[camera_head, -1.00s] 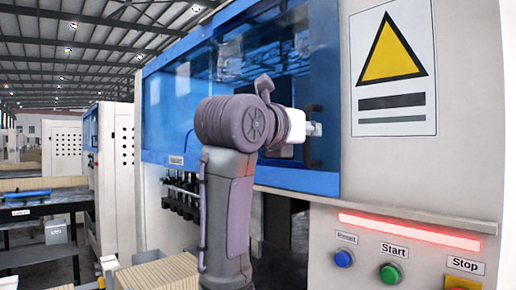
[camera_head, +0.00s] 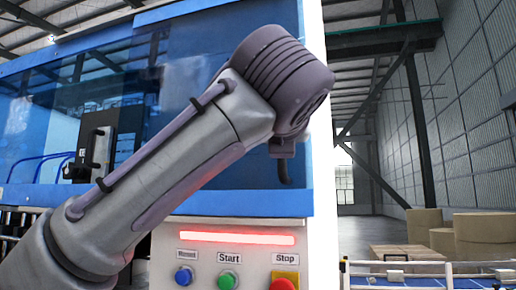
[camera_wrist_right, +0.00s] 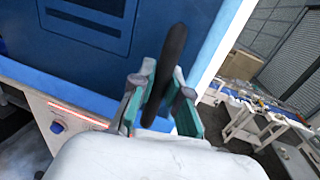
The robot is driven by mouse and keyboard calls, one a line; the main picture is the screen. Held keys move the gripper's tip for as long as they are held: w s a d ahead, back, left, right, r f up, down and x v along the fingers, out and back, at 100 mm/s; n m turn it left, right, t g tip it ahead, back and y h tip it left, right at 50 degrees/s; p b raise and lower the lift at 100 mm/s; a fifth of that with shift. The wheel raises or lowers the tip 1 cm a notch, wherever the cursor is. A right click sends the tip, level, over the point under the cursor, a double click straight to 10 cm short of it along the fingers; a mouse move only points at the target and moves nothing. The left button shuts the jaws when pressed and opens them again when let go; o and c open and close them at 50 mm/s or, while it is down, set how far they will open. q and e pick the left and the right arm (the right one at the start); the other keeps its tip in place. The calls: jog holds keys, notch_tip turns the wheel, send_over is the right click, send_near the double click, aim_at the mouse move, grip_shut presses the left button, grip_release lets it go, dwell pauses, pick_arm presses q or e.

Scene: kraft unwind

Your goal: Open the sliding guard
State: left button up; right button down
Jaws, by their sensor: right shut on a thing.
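The sliding guard (camera_head: 215,130) is a see-through blue panel with a solid blue frame. In the head view it now lies across the machine's front, above the red light bar. Through it in the right wrist view, the outlines of the sign panel (camera_wrist_right: 90,22) show. Its dark upright handle (camera_wrist_right: 165,75) stands near the guard's right edge. My right gripper (camera_wrist_right: 160,108) has its green-padded fingers on both sides of this handle and is shut on it. In the head view my arm hides most of this gripper. My left gripper is not in view.
A red light bar (camera_head: 237,238) sits above the blue button (camera_head: 184,276), the green Start button (camera_head: 228,280) and the Stop button (camera_head: 285,283). A black unit (camera_head: 100,145) shows inside the machine at left. Right of the machine are cardboard rolls (camera_head: 483,238) and a conveyor (camera_head: 430,270).

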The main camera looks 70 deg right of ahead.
jog(key=shift+s+r, duration=0.1)
jog(key=shift+s, duration=0.05)
jog(key=c, duration=1.1)
grip_release()
jog(key=shift+c, duration=0.2)
jog(key=shift+a, duration=0.1)
jog(key=v, duration=0.7)
jog(key=shift+s+a, duration=0.1)
